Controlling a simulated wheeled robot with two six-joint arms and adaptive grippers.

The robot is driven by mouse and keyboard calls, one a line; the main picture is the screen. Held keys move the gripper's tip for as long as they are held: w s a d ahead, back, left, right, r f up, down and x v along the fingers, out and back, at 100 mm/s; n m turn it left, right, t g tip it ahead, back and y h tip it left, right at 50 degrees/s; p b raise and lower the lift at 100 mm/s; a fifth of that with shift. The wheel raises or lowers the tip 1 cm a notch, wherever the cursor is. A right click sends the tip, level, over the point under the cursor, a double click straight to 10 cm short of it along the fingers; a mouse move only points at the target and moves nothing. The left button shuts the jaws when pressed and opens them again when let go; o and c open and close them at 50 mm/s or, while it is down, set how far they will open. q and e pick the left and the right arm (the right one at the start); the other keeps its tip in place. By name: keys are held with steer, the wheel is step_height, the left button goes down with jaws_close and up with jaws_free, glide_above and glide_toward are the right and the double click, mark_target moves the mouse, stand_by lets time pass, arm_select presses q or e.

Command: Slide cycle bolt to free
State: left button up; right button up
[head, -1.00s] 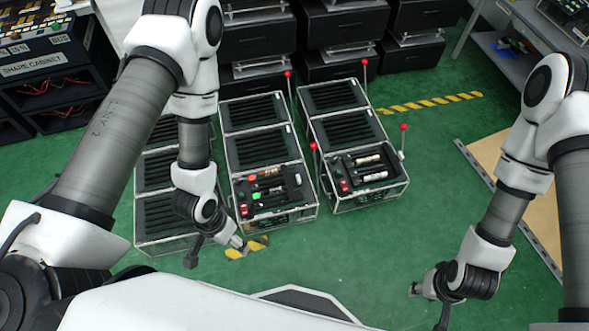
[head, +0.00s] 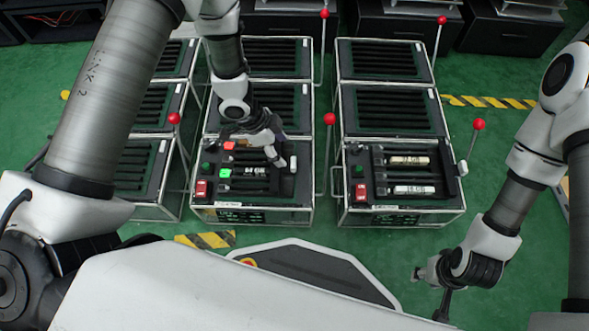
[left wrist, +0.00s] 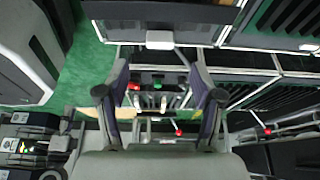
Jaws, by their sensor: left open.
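The middle fixture's front panel (head: 262,195) carries red and green buttons, dark bars with white labels, and a small white knob (head: 293,164) at its right. I cannot tell which part is the cycle bolt; no label is readable as such. My left gripper (head: 275,155) is open and empty over this panel, its fingers near the upper bars and left of the white knob. In the left wrist view, its two fingers (left wrist: 162,100) stand apart, with a red and a green button seen between them. My right gripper (head: 428,294) appears open and empty, low over the floor at the right.
A similar fixture (head: 400,203) stands to the right with two light cylinders in its panel. Another fixture (head: 148,205) stands to the left. Upright levers with red knobs (head: 329,119) rise beside the fixtures. Green floor (head: 325,225) lies between and in front of them.

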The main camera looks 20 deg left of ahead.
mark_target(293, 162)
arm_select(q)
steer(key=b+x, duration=0.4)
steer(key=x, duration=0.4)
steer(key=shift+r, duration=0.15)
arm_select(e)
step_height(293, 162, down, 4)
steer(key=shift+w+f, duration=0.1)
steer(key=shift+f, duration=0.15)
